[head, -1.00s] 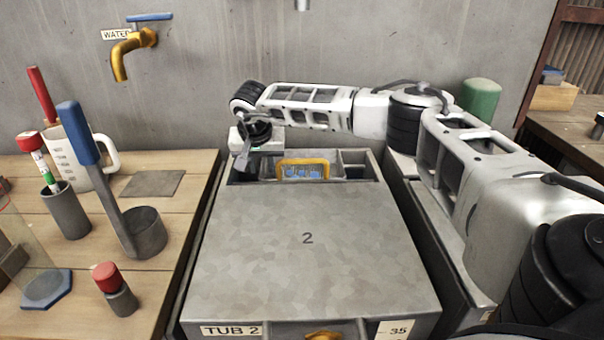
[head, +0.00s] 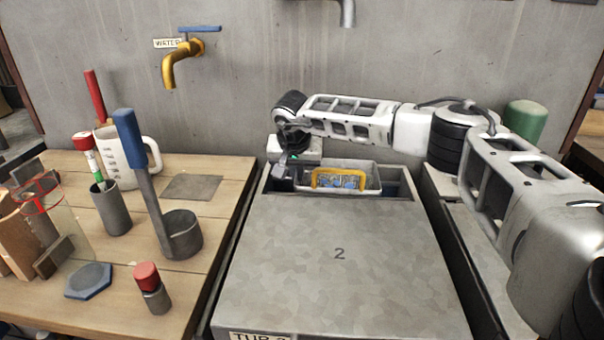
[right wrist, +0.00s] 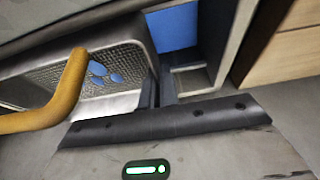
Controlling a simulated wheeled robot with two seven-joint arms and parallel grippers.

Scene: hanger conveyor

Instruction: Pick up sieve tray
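The sieve tray (head: 370,180) is a pale metal basket with a mesh floor, a yellow handle (head: 341,171) and blue pieces inside. It sits at the open back end of tub 2 (head: 337,290), its rim near the tub's top edge. In the right wrist view the tray (right wrist: 110,85) shows with its handle (right wrist: 62,98) at left. My right gripper (head: 283,165) is at the tray's left end. Its dark fingers (right wrist: 157,92) appear shut on the tray's end wall, not on the handle. My left gripper is not in view.
Left, a wooden bench (head: 120,285) holds a ladle (head: 150,190), a white jug (head: 125,155), and red-capped tools. A yellow water tap (head: 180,62) is on the wall behind. A green cylinder (head: 525,121) stands at right. Blue (right wrist: 172,30) shows inside the tub.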

